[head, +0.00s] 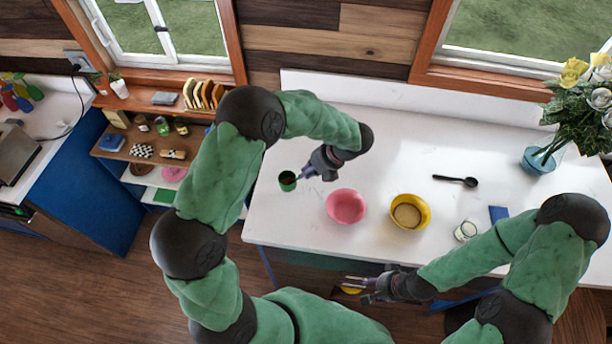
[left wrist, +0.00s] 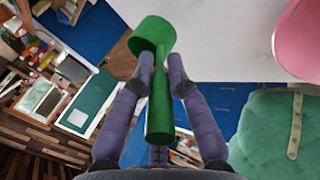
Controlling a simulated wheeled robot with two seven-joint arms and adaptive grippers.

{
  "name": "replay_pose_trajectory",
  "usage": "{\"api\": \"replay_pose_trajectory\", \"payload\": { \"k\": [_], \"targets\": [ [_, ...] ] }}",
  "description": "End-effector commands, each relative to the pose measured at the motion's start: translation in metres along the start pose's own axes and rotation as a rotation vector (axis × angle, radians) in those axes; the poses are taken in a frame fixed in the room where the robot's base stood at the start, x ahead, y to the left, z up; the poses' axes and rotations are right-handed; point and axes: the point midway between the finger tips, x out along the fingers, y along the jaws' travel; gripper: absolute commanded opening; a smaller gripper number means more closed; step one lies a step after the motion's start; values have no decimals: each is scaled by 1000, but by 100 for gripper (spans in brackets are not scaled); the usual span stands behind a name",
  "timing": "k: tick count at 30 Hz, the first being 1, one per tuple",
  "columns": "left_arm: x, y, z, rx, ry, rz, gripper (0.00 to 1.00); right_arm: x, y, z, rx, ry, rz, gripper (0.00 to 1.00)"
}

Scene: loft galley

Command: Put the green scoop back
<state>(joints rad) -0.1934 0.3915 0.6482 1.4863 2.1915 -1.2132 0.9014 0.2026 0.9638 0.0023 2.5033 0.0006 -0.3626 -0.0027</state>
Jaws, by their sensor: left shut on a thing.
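The green scoop (head: 287,183) shows near the left end of the white counter (head: 300,223) in the head view. My left gripper (head: 305,174) is shut on its handle. In the left wrist view, the scoop's round cup (left wrist: 150,35) points away from me and its straight handle (left wrist: 159,112) lies between the two fingers of my left gripper (left wrist: 160,76). The cup's inside looks dark in the head view; I cannot tell what is in it. My right gripper (head: 356,288) is in front of the counter's front edge, with its fingers apart and nothing visibly held.
A pink bowl (head: 346,221) and a yellow bowl (head: 424,221) stand right of the scoop. Further right are a black spoon (head: 455,180), a glass jar (head: 466,231), a blue item (head: 498,214) and a flower vase (head: 538,160). Shelves (head: 105,153) stand left. The counter's back is clear.

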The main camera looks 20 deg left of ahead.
Motion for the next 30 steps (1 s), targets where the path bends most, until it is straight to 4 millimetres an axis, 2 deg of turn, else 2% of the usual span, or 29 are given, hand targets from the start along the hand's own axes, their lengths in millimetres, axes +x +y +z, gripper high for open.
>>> {"api": "replay_pose_trajectory", "payload": {
  "k": [8,14,25,26,28,30],
  "targets": [
    [18,-1,10,0,2,1,0,-1,0,0,0,0,0,40],
    [38,-16,11,1,1,1,0,-6,-2,0,0,0,0,40],
    [42,-19,11,0,0,0,0,-5,-2,0,0,0,0,40],
    [42,-19,11,0,0,-1,19,-5,-2,0,0,0,0,40],
    [42,-19,11,0,0,-1,39,-5,-2,0,0,0,0,40],
    [42,-19,11,0,0,-1,40,-5,-2,0,0,0,0,40]
  ]
}}
